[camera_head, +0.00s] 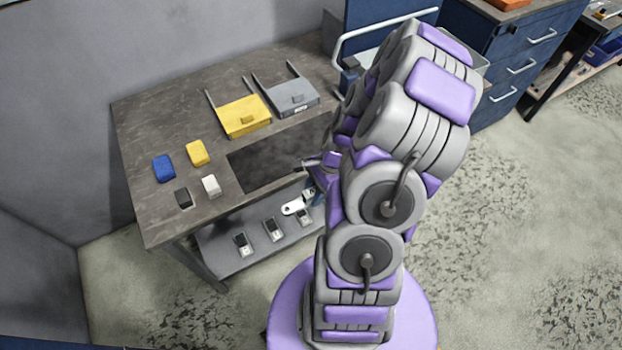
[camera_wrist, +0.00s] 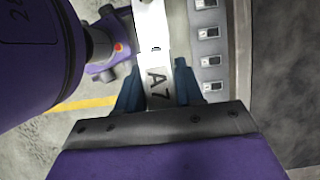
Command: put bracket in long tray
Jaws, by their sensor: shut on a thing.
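A pale metal bracket (camera_wrist: 152,45) marked "A7" is between the two blue fingers of my gripper (camera_wrist: 157,72) in the wrist view. My gripper is shut on it, and the bracket's far end points away from my wrist. In the head view the bracket (camera_head: 293,208) shows as a white rounded end beside my arm, near the bench's lower shelf. My gripper (camera_head: 309,196) is mostly hidden there by my arm. I cannot clearly identify a long tray. A dark rectangular area (camera_head: 262,166) lies in the bench top.
The bench (camera_head: 150,120) carries a blue block (camera_head: 163,168), a yellow block (camera_head: 198,153), small black and white blocks, and yellow (camera_head: 243,117) and grey (camera_head: 291,98) pieces with prongs. Several small labelled items sit on the lower shelf (camera_head: 215,254). Blue drawers (camera_head: 515,60) stand behind.

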